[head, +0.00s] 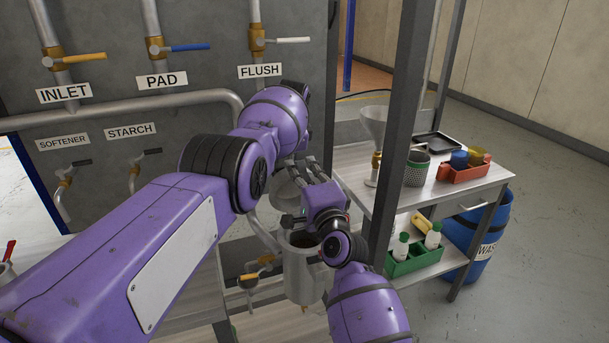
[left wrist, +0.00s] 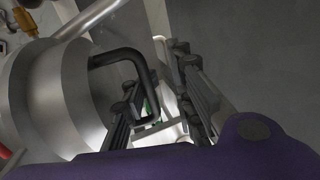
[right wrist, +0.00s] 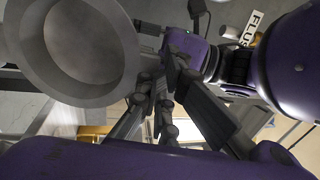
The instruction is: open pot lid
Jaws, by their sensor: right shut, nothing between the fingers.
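The metal pot (head: 301,272) stands below my grippers in the head view, its dark mouth partly visible. The round grey lid (head: 287,187) appears raised and tilted above the mouth, partly hidden by my arms. The left wrist view shows rounded metal (left wrist: 40,100) with a dark bent handle (left wrist: 122,58). My left gripper (left wrist: 166,65) has its fingers apart, with the handle's end beside or between them; contact is unclear. The right wrist view shows a round, hollow metal piece (right wrist: 75,45) left of the fingers. My right gripper (right wrist: 162,78) is shut and empty beside it.
A bench (head: 345,165) at right holds a funnel (head: 374,128), a mesh cup (head: 417,168) and a red tray (head: 463,172). A grey post (head: 397,130) stands between it and the pot. Pipes and a labelled valve panel (head: 205,65) are behind.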

